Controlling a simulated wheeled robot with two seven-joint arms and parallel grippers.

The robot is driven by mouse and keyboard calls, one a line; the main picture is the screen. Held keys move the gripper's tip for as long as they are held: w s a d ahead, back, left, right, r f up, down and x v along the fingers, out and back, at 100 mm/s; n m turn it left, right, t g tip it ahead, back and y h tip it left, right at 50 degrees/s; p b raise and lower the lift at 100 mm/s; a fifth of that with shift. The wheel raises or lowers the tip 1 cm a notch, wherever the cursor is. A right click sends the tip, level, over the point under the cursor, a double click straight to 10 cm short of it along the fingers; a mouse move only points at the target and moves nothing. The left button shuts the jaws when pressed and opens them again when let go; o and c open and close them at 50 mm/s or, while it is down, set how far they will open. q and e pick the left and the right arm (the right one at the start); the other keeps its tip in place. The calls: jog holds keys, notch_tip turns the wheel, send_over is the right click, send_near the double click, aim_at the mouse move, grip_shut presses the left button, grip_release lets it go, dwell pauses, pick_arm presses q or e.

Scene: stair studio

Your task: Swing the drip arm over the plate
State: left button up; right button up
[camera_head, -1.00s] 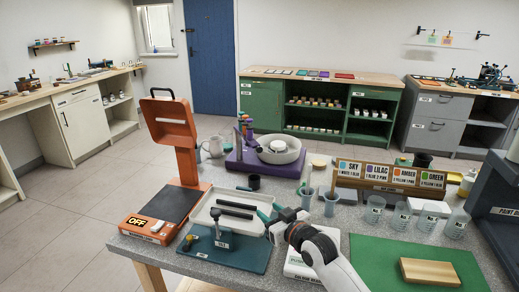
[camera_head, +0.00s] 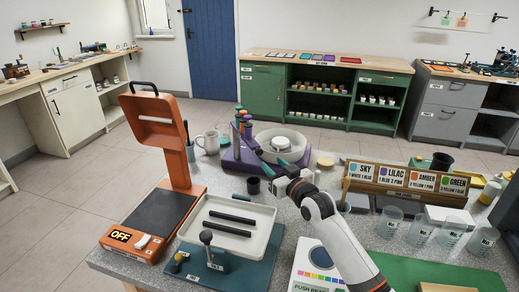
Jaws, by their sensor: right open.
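The purple spin machine (camera_head: 232,163) stands at the back middle of the near table. A pale round bowl (camera_head: 303,154) sits on it, with a small light plate (camera_head: 280,143) in its middle. At the machine's left end is an upright stack with orange, green and purple parts (camera_head: 243,122); I cannot tell which part is the drip arm. My right gripper (camera_head: 263,166) is open and in front of the bowl and stack, its dark fingers pointing up and left. Whether it touches the machine is unclear. It hides part of the machine's front. My left gripper is out of view.
An orange press marked OFF (camera_head: 152,225) stands left. A colour-recipe rack (camera_head: 400,190) and several clear cups (camera_head: 420,234) stand right. A grey mug (camera_head: 208,140) stands behind.

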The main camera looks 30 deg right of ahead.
aim_at(260, 152)
jog(key=w, duration=0.3)
jog(key=shift+w+r, duration=0.25)
jog(key=shift+w, duration=0.1)
jog(key=w, duration=0.4)
jog(key=shift+w+d+f, duration=0.15)
jog(key=shift+d+f, duration=0.1)
jog(key=shift+d, duration=0.05)
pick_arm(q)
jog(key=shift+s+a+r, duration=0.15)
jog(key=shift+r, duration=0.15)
pick_arm(e)
jog(key=shift+w, duration=0.7)
